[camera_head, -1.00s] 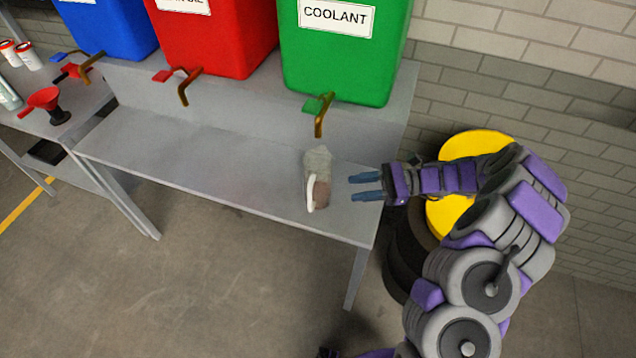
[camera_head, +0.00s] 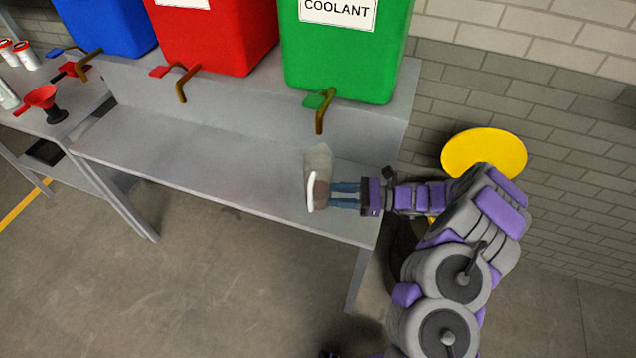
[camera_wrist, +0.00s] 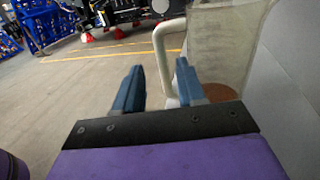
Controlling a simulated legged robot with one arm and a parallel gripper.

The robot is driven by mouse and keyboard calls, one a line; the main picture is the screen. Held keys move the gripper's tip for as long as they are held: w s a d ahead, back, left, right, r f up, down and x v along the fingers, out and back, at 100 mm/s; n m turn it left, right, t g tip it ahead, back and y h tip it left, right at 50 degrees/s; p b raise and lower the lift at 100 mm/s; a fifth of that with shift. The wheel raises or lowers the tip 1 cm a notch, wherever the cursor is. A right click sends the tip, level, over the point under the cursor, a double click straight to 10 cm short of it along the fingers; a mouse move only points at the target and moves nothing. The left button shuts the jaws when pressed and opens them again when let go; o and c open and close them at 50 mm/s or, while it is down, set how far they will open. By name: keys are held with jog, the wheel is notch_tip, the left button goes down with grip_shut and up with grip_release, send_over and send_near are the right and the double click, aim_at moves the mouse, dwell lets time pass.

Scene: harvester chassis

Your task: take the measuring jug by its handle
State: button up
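The measuring jug (camera_head: 318,160) is a translucent grey vessel with something brown low inside it. It stands on the grey bench near its right end, below the green coolant tank's tap. Its white handle (camera_head: 311,192) faces the bench's front edge. My gripper (camera_head: 332,195) reaches in from the right, with its two blue fingers apart at the handle. In the wrist view the jug's body (camera_wrist: 226,40) is at the upper right. The handle (camera_wrist: 162,50) shows between the tips of my open gripper (camera_wrist: 158,78); I cannot tell whether either finger touches it.
The green coolant tank (camera_head: 340,55) with its brown tap (camera_head: 320,120) stands behind the jug. Red (camera_head: 215,35) and blue (camera_head: 108,28) tanks stand to the left. The grey bench (camera_head: 200,160) is clear left of the jug. A yellow disc (camera_head: 484,153) is behind my arm.

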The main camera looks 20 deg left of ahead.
aim_at(310, 194)
jog(key=a, duration=0.2)
jog(key=s+a+b, duration=0.1)
jog(key=a, duration=0.2)
jog(key=a+b, duration=0.1)
jog(key=a, duration=0.2)
jog(key=shift+s+f, duration=0.15)
jog(key=shift+f, duration=0.15)
jog(key=shift+d, duration=0.1)
grip_shut()
